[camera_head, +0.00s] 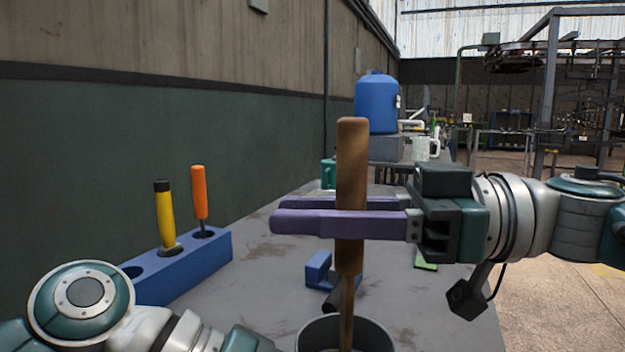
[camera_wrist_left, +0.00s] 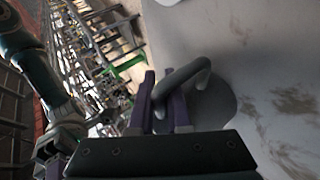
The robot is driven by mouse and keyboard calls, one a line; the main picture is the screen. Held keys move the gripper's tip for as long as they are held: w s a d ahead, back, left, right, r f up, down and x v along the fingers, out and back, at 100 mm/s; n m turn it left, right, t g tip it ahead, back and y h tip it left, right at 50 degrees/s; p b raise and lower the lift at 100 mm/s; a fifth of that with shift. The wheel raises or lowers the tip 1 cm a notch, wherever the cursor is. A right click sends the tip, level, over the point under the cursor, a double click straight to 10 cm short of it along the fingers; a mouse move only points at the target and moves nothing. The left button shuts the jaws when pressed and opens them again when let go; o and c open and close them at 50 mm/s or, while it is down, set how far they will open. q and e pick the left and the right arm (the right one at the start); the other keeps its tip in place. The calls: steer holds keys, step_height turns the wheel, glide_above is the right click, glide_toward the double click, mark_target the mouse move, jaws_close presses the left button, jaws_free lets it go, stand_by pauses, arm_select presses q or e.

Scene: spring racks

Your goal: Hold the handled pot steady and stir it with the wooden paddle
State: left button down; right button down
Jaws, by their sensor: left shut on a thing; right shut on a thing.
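The wooden paddle (camera_head: 351,160) stands upright in the head view, its lower end inside the grey handled pot (camera_head: 378,332). My right gripper (camera_head: 282,212) comes in from the right, its purple fingers shut around the paddle's handle above the pot. The pot is cut off by the bottom edge, and its contents hardly show. In the left wrist view the pot (camera_wrist_left: 222,105) shows as a dark round shape with a bent handle (camera_wrist_left: 186,80). My left gripper (camera_wrist_left: 160,100) is shut on that handle. Its fingers do not show in the head view.
A blue rack (camera_head: 190,268) holding a yellow-handled tool (camera_head: 164,215) and an orange-handled tool (camera_head: 199,195) stands at the left by the wall. A small blue block (camera_head: 318,268) lies behind the pot.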

mark_target(344, 280)
steer(key=shift+f, duration=2.9)
steer(key=c, duration=1.2)
jaws_free()
steer(key=shift+c, duration=0.2)
jaws_close()
